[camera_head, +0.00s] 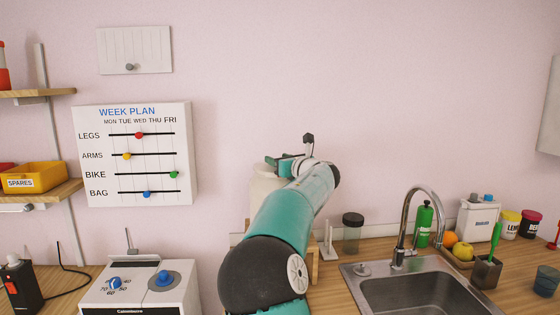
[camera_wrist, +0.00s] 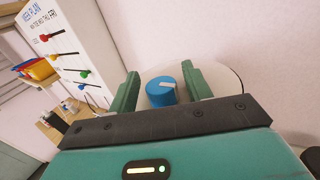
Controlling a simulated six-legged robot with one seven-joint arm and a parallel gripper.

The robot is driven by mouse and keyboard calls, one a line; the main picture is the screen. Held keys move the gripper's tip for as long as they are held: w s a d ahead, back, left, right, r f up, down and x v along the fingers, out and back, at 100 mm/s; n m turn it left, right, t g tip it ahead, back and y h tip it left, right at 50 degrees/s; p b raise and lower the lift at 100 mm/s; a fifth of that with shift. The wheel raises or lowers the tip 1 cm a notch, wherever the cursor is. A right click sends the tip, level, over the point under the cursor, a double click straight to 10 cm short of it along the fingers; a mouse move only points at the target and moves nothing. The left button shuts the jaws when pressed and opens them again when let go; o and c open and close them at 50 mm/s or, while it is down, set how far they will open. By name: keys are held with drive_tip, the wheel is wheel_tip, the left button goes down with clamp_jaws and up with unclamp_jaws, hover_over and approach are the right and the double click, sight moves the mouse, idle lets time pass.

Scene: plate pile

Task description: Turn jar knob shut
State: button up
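A blue knob (camera_wrist: 158,96) with a white pointer mark is set on a pale round jar top in the wrist view. The knob cannot be made out in that view.
A dark-lidded glass jar (camera_head: 352,234) stands right of my arm, beside the sink (camera_head: 425,292) and its tall faucet (camera_head: 411,215). A week plan board (camera_head: 185,130) hangs on the wall at left. A white appliance with blue knobs (camera_head: 140,295) stands below it.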

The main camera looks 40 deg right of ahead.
drive_tip(key=c, duration=0.8)
drive_tip(key=shift+m+h, duration=0.5)
drive_tip(key=shift+h, duration=0.3)
drive_tip(key=m+h, duration=0.1)
drive_tip(key=h, duration=0.1)
drive_tip(key=m+g+h, duration=0.1)
drive_tip(key=h, duration=0.1)
drive_tip(key=shift+w+a+f+m+g, duration=0.1)
drive_tip(key=shift+a+m+g, duration=0.05)
drive_tip(key=shift+m+g, duration=0.2)
drive_tip(key=m+g+h, duration=0.3)
drive_tip(key=h, duration=0.1)
drive_tip(key=shift+m+h, duration=0.35)
drive_tip(key=shift+h, duration=0.05)
drive_tip(key=m+g+h, duration=0.2)
drive_tip(key=g, duration=0.1)
drive_tip(key=m+g+h, duration=0.2)
drive_tip(key=m+g, duration=0.1)
drive_tip(key=g, duration=0.1)
drive_tip(key=shift+m+g+h, duration=0.7)
drive_tip(key=shift+m+g, duration=1.4)
drive_tip(key=shift+g, duration=0.95)
drive_tip(key=shift+d, duration=0.2)
